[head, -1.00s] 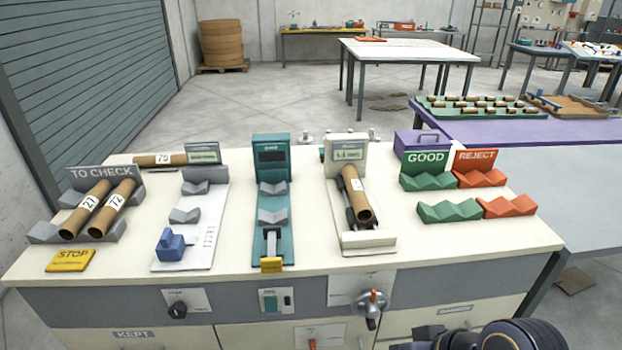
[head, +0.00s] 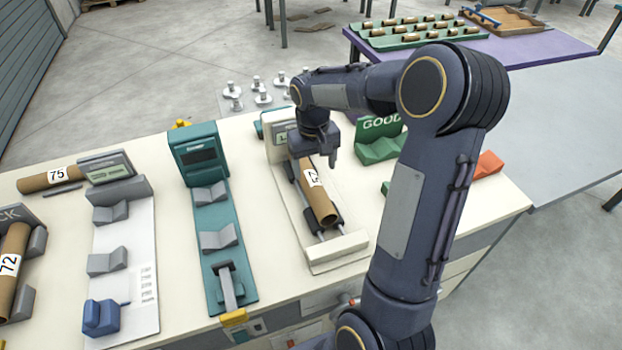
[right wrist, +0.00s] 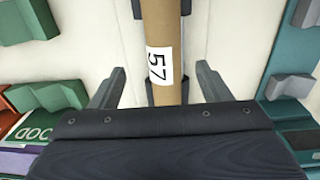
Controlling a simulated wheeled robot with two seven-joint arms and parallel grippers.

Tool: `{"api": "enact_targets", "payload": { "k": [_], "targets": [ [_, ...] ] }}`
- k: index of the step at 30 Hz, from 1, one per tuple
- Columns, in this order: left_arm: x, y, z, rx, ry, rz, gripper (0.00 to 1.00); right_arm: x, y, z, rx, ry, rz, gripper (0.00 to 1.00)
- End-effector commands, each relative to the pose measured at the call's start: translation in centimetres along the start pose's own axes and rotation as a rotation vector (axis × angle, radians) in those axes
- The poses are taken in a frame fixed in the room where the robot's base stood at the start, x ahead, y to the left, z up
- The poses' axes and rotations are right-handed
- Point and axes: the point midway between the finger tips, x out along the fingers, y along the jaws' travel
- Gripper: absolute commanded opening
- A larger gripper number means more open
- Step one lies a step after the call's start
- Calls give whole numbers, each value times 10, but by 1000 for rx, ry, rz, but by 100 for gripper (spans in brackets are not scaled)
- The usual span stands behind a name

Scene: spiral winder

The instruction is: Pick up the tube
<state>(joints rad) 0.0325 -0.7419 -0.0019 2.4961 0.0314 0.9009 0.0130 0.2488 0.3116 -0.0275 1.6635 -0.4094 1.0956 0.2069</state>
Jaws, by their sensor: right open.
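The brown cardboard tube (head: 318,193) with a white label lies on the two dark rollers of the white gauge station (head: 338,247). In the right wrist view the tube (right wrist: 167,25) runs up the picture and its label reads 57. My right gripper (head: 322,158) is above the tube's far end in the head view. In the right wrist view its two fingers (right wrist: 158,88) are open, one on each side of the tube, with a gap to it. My left gripper is not in view.
A teal station (head: 217,240) and a white station with a blue block (head: 101,317) stand to the left. Tubes 75 (head: 50,179) and 72 (head: 12,262) lie further left. Green GOOD cradles (head: 376,142) and a red cradle (head: 488,164) are at the right, partly behind my arm.

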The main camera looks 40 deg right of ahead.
Motion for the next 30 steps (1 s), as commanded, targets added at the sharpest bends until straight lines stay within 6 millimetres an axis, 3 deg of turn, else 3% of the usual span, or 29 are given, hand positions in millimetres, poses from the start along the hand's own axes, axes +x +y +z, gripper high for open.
{"api": "enact_targets", "payload": {
  "k": [18, 27, 30],
  "targets": [
    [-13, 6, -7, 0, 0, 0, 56, 74, -6, -4, 3, -12, 9, 71],
    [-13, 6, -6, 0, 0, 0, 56, 82, -6, -4, 3, -8, 9, 71],
    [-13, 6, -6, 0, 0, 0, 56, 81, -6, -4, 3, -8, 9, 60]
  ]
}}
